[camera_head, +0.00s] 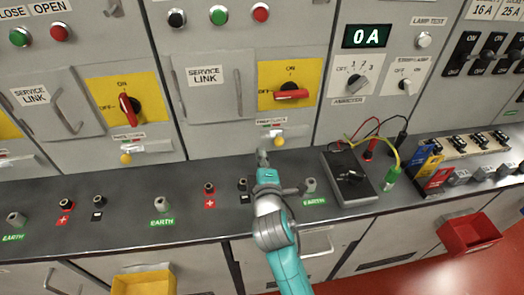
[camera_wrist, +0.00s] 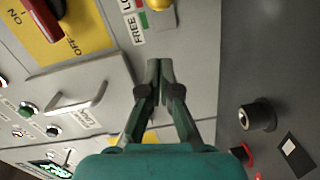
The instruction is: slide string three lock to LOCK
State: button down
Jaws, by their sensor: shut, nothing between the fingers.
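A lock slider with a yellow knob (camera_head: 279,141) sits low on the panel, under a yellow switch plate (camera_head: 308,82) whose red handle (camera_head: 291,94) lies nearly level. I cannot read a string number. My gripper (camera_head: 262,157) is shut and empty, just below and left of the knob. In the wrist view its closed fingertips (camera_wrist: 160,65) are apart from the knob, over grey panel.
Another yellow-knobbed slider (camera_head: 125,158) is under the left switch. The dark bench (camera_head: 115,222) carries sockets and EARTH posts. A black meter box (camera_head: 348,178) with leads stands right of my gripper. Service link handles (camera_head: 239,92) stick out of the panel. Red (camera_head: 470,234) and yellow bins hang below.

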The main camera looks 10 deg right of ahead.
jog(key=s, duration=0.6)
jog(key=shift+s+a+r, duration=0.2)
jog(key=shift+s+a, duration=0.1)
jog(key=shift+s, duration=0.1)
jog(key=shift+s, duration=0.1)
